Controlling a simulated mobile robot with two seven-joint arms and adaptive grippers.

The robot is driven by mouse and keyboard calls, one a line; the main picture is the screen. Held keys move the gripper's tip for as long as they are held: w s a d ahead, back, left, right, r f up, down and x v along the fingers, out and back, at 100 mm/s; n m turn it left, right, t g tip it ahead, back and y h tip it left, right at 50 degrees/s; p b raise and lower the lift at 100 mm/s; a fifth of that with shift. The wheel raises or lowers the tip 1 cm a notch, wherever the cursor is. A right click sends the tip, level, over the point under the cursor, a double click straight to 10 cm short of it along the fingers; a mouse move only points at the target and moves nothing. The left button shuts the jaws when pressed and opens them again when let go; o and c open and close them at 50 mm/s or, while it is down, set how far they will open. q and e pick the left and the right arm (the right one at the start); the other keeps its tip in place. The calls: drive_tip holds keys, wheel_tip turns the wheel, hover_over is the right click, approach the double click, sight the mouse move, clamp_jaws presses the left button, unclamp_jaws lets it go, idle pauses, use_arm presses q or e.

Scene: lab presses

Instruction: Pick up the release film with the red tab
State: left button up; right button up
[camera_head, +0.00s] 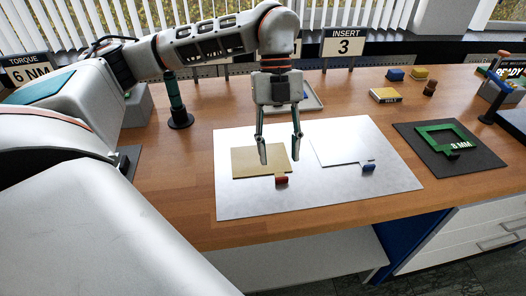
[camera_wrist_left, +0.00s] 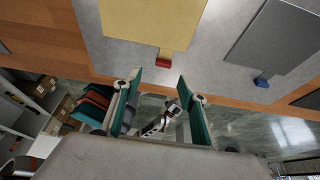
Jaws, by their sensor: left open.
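The tan release film (camera_head: 250,162) with a red tab (camera_head: 282,180) lies flat on a pale sheet (camera_head: 235,200) on the bench. In the left wrist view the film (camera_wrist_left: 150,22) is at the top, with its red tab (camera_wrist_left: 164,61) toward the fingers. My left gripper (camera_head: 281,158) is open and empty, pointing down over the film's right part near the tab. In the left wrist view its fingers (camera_wrist_left: 158,88) are apart, with nothing between them. A grey-white film (camera_head: 338,149) with a blue tab (camera_head: 369,167) lies to the right. My right gripper does not show.
A dark mat (camera_head: 485,163) with a green frame (camera_head: 440,135) lies on the right. A dark green post (camera_head: 178,105) stands at the back left. The bench's front edge is close.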

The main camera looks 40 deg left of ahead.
sight(282, 178)
use_arm(q)
drive_tip(key=x, duration=0.5)
drive_tip(key=shift+w+d+f+b, duration=0.1)
drive_tip(key=shift+w+f+b, duration=0.1)
drive_tip(key=shift+f+b, duration=0.2)
clamp_jaws()
